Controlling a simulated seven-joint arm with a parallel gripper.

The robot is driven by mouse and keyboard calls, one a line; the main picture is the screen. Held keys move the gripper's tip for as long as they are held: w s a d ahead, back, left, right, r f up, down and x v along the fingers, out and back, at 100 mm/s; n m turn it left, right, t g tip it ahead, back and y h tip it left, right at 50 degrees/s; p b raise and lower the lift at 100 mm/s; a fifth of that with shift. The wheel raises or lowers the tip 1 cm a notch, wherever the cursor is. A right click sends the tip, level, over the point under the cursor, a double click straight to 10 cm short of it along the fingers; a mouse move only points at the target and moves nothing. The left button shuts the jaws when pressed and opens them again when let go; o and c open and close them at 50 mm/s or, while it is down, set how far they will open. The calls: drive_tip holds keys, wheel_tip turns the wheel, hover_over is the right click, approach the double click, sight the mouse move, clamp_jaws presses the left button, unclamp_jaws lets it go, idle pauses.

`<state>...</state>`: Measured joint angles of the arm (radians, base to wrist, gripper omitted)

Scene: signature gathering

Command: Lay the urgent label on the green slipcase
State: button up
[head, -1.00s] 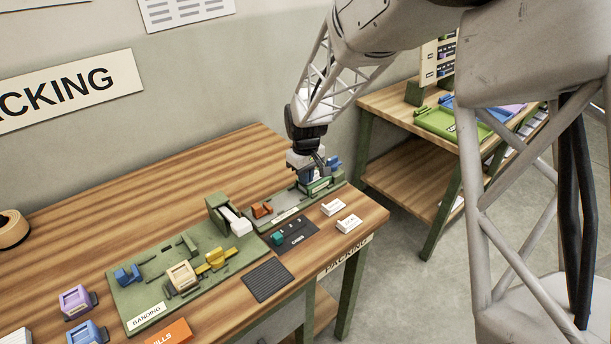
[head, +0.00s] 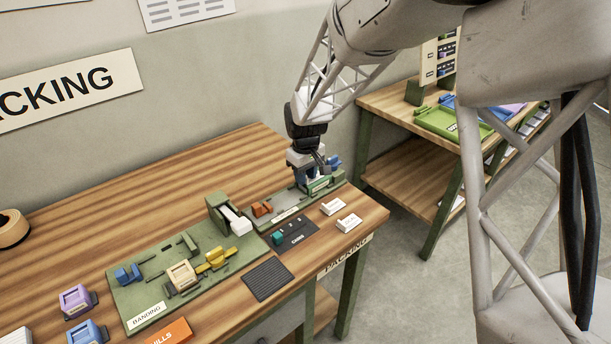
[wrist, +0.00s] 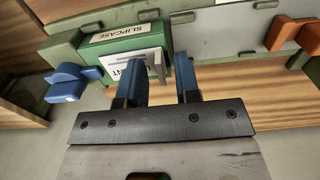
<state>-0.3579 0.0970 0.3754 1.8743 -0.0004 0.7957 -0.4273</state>
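The green slipcase (wrist: 186,72) stands in the wrist view with a "SLIPCASE" plate on its top edge; it also shows at the far right end of the packing table in the head view (head: 319,185). A white label (wrist: 118,67) ending in "NT" lies against the slipcase's face, with an upright tab (wrist: 159,66). My gripper (wrist: 165,72) has two blue fingers spread apart, with a clear gap between them. The tab shows in that gap, close to the left finger, which hides part of the label. In the head view my gripper (head: 311,180) is low at the slipcase.
A blue clip-like part (wrist: 68,82) is beside the slipcase and an orange one (wrist: 292,34) is at right. The banding board (head: 150,290), a dark card tray (head: 293,235) and two white labels (head: 333,207) (head: 349,222) lie nearby.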

sight(308, 183)
wheel_tip(308, 183, up, 12)
idle(0.6)
drive_tip(key=shift+d, duration=0.1)
idle(0.7)
drive_tip(key=s+d+r+m+t, duration=0.15)
drive_tip(key=s+d+r, duration=0.25)
drive_tip(key=s+d, duration=0.45)
drive_tip(key=s+d+r+m, duration=0.3)
drive_tip(key=s+d+r, duration=0.1)
drive_tip(key=s+d, duration=0.45)
drive_tip(key=s+d+f+m, duration=0.1)
drive_tip(key=s+d, duration=0.3)
drive_tip(key=s, duration=0.6)
drive_tip(key=s+d+f+m+t, duration=0.1)
drive_tip(key=s+d+m, duration=0.2)
drive_tip(key=s, duration=0.7)
drive_tip(key=shift+d+m, duration=0.35)
drive_tip(key=shift+d, duration=0.2)
